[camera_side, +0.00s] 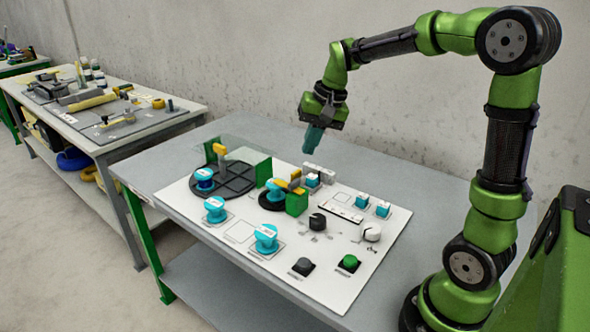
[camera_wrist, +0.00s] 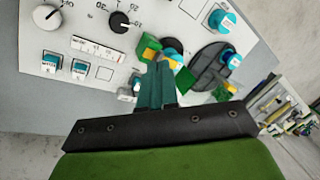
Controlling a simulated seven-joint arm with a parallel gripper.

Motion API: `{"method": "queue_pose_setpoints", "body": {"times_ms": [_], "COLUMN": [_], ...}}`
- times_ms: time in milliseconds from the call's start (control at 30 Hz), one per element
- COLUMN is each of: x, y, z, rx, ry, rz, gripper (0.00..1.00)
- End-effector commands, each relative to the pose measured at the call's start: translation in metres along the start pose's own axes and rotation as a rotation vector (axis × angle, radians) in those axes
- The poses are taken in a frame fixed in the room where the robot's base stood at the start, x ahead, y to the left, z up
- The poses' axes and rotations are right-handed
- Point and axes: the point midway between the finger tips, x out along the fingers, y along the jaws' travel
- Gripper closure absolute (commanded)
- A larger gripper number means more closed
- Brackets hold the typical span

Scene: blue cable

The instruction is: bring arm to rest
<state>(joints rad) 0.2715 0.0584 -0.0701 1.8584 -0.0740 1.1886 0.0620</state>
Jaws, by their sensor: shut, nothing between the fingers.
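My gripper (camera_side: 313,138) hangs from my green arm above the back edge of the white panel, fingers pointing down. Its teal fingers are shut together with nothing between them, and they also show in the wrist view (camera_wrist: 157,85). The gripper is clear of the panel and touches nothing that I can see. The white panel (camera_side: 325,285) lies on the grey table and carries knobs, buttons and dark discs. No blue cable can be made out on the panel.
Cyan spools (camera_side: 266,238) stand on the panel, with a large dark disc (camera_side: 235,180) at its left and green blocks (camera_side: 297,202) near its middle. A second bench (camera_side: 120,130) with tools stands at the left. The air around my gripper is free; a concrete wall is behind.

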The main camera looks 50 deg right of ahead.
Motion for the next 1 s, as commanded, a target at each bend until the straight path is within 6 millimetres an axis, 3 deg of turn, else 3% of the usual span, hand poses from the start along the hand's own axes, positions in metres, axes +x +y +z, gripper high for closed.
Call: {"method": "queue_pose_setpoints", "body": {"times_ms": [33,200,300,433,600,1000], "x": [-0.009,-0.022,-0.025,-0.028,-0.041,-0.045], "y": [-0.001,0.004,0.012,0.021,0.02,0.017], "z": [0.025,0.096,0.133,0.167,0.185,0.187], "rx": [-0.067,-0.261,-0.353,-0.432,-0.484,-0.495], "ry": [0.029,0.12,0.168,0.21,0.25,0.258], "rz": [-0.023,-0.09,-0.131,-0.177,-0.229,-0.242], "gripper": [1.0,1.0,1.0,1.0,1.0,1.0]}}
